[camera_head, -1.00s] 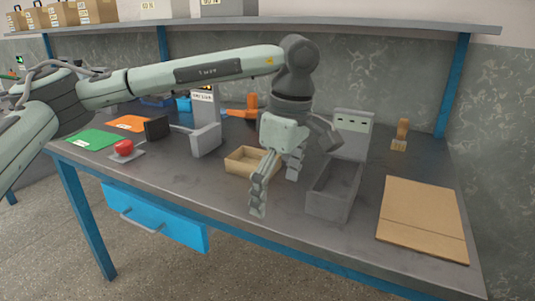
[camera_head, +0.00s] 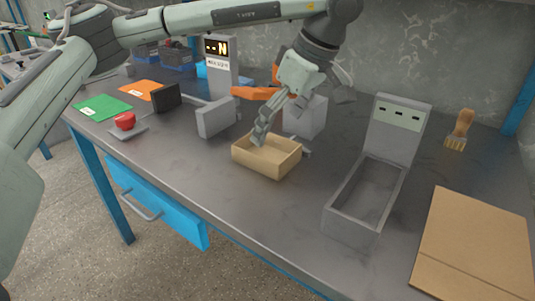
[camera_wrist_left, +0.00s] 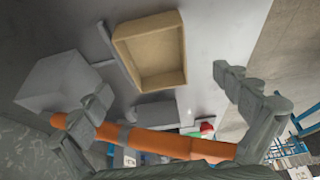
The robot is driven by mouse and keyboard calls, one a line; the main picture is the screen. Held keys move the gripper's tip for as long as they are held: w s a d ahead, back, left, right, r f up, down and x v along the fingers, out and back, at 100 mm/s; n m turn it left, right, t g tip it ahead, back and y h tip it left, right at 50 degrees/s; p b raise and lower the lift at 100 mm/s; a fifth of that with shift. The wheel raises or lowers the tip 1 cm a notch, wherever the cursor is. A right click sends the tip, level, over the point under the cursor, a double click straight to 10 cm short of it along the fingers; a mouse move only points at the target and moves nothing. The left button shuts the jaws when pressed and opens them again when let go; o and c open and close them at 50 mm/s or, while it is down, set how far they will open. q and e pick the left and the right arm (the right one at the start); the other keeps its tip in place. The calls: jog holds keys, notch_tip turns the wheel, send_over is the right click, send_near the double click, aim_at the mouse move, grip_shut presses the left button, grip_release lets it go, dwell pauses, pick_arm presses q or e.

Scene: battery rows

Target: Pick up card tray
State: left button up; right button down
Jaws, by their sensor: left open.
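The card tray (camera_head: 262,167), a shallow open tan box, stands on the grey bench near the middle of the head view. It looks empty in the left wrist view (camera_wrist_left: 178,50). My left gripper (camera_head: 280,140) is open above and beside the tray, with one finger in front of the tray's inside in the head view. In the left wrist view the gripper's fingers (camera_wrist_left: 162,88) are spread wide, and the tray lies beyond them between their lines. Whether a finger touches the tray I cannot tell. My right gripper is out of view.
A pale grey block (camera_head: 308,118) and an orange object (camera_head: 257,93) lie close behind the tray. A red button (camera_head: 124,121) is at left.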

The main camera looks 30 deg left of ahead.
aim_at(273, 142)
pick_arm(q)
jog(key=shift+w+d+x, duration=0.1)
jog(key=shift+w+x, duration=0.05)
jog(key=shift+x, duration=1.15)
jog(key=shift+w+d+x, duration=0.15)
jog(key=shift+x, duration=1.2)
jog(key=c, duration=1.2)
